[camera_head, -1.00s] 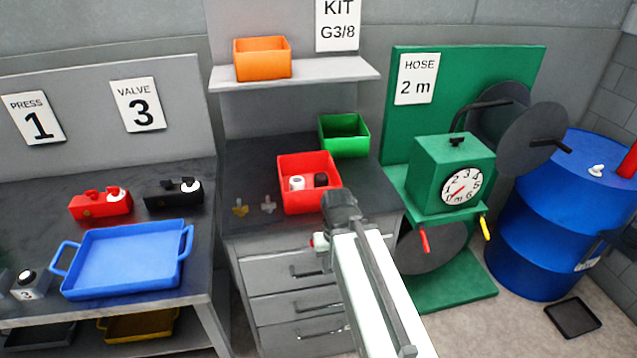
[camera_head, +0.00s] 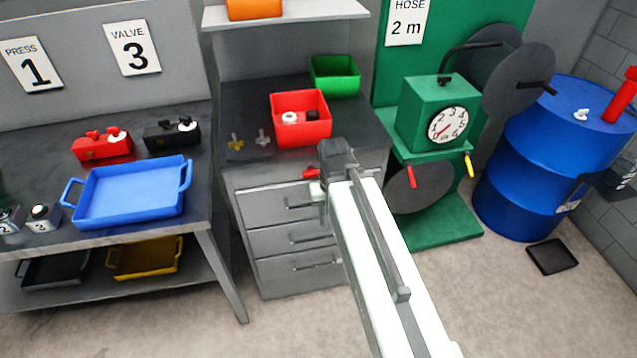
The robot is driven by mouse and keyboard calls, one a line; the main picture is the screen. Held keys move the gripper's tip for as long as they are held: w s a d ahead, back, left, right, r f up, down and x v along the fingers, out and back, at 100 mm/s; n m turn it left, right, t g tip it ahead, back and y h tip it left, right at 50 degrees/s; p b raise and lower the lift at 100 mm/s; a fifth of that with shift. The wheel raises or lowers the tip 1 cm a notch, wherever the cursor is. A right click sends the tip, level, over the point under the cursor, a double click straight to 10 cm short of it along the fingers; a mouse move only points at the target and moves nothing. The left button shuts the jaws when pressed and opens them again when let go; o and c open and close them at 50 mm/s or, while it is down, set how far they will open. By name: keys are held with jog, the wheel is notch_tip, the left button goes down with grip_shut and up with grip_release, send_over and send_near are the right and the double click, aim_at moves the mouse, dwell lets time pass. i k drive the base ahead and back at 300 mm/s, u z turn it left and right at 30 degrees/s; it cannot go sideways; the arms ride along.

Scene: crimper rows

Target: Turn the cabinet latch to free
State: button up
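The cabinet (camera_head: 262,209) is a grey drawer unit under a dark worktop. A small red piece, which looks like the latch (camera_head: 310,173), shows on its upper front, just left of the end of my arm. Part of it is hidden behind my arm, so how far it is turned is not clear. My gripper is at the far end of the arm, close in front of the cabinet's upper front. The arm's dark joint hides its fingers, so I cannot see whether they are open or touching the latch.
A red bin (camera_head: 301,133) with small parts and a green bin (camera_head: 335,77) stand on the worktop. A bench with a blue tray (camera_head: 132,193) is at left. A green hose reel unit (camera_head: 425,112) and a blue drum (camera_head: 545,160) are at right. The floor in front is clear.

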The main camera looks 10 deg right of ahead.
aim_at(311, 173)
jog(key=k, duration=0.3)
jog(key=u, duration=1.85)
jog(key=k, duration=1.1)
jog(key=u, duration=0.3)
jog(key=i, duration=1)
jog(key=u, duration=0.05)
